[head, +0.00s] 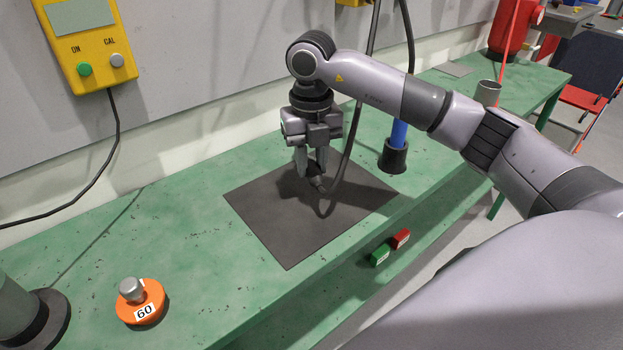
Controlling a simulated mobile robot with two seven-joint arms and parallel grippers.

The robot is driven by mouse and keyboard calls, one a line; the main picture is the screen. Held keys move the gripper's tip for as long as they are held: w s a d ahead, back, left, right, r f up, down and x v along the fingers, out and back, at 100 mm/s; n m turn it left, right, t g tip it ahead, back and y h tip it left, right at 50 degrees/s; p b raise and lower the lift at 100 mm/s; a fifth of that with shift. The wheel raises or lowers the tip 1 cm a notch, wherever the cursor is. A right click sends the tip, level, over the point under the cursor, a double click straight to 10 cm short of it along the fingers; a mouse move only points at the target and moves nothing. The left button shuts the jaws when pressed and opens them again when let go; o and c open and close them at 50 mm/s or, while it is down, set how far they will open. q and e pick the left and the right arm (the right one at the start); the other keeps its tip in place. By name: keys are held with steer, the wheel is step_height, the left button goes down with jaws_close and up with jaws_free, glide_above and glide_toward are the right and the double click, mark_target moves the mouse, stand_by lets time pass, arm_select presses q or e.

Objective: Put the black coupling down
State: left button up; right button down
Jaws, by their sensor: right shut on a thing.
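My right gripper (313,168) points down over the dark mat (285,235) on the green bench. Its fingers are shut on the black coupling (317,184), a small dark piece at the end of a grey hose (347,160). The fingers hide much of the coupling. It is low over the mat; I cannot tell whether it touches. My left gripper is not in view.
A blue hanging tube with a black cup-shaped end (393,157) is right of the mat. An orange disc marked 60 (142,303) sits front left. Green (380,256) and red (401,238) buttons are on the bench front. A yellow control box (82,40) hangs behind.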

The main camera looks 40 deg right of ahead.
mark_target(312, 194)
step_height(312, 194, down, 4)
steer(key=shift+f, duration=0.25)
steer(key=shift+f, duration=0.2)
steer(key=c, duration=0.9)
jaws_free()
